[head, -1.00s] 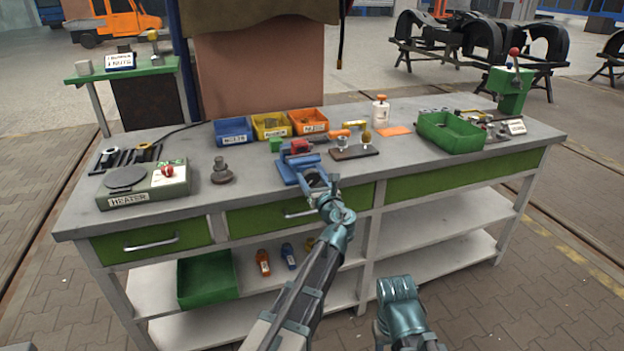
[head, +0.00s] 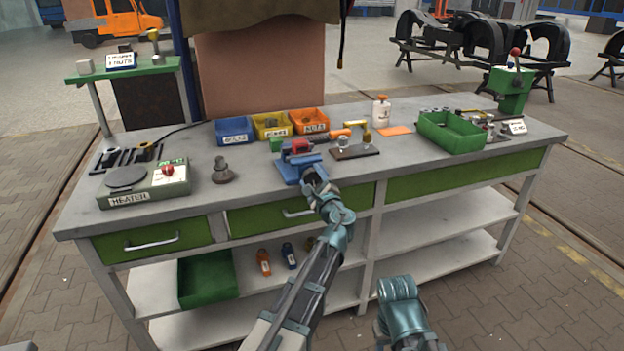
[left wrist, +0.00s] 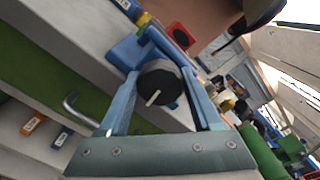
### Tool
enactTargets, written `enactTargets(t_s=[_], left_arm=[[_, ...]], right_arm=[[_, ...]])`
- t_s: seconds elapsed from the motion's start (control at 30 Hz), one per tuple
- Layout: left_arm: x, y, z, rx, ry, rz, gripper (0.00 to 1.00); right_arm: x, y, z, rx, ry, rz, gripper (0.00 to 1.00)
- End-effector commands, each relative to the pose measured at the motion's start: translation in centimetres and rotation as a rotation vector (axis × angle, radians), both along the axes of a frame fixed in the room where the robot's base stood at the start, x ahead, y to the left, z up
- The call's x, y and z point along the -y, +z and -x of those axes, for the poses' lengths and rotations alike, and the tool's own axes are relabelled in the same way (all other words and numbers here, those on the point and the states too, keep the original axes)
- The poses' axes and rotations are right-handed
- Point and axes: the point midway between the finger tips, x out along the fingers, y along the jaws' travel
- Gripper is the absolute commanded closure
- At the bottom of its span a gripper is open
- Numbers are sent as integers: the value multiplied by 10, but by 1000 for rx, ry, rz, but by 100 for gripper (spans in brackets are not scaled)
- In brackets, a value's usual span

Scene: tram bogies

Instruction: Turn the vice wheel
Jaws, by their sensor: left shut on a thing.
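The blue vice (head: 287,168) stands at the front edge of the workbench, with a red piece (head: 299,146) at its jaws. In the left wrist view the vice body (left wrist: 128,52) lies beyond my fingers. The vice wheel (left wrist: 158,84) shows there as a dark round knob with a pale mark on its face. My left gripper (head: 314,182) reaches it from the front; in the left wrist view the gripper (left wrist: 162,92) is shut on the wheel, one finger on each side. In the head view it hides most of the wheel. My right gripper's fingers are not visible.
Blue, yellow and orange bins (head: 271,125) stand behind the vice. A dark board with fittings (head: 354,152) and a green tray (head: 451,133) are to its right. A metal stepped part (head: 222,172) and the heater (head: 143,186) are to its left. A drawer handle (head: 299,213) sits below.

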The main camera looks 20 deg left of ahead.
Motion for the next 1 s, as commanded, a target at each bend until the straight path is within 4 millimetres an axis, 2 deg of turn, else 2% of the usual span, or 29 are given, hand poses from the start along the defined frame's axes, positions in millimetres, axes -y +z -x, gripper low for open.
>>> enactTargets(t_s=[1.0], left_arm=[[-1,-4,1,540,2,800,90]], right_arm=[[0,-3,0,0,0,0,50]])
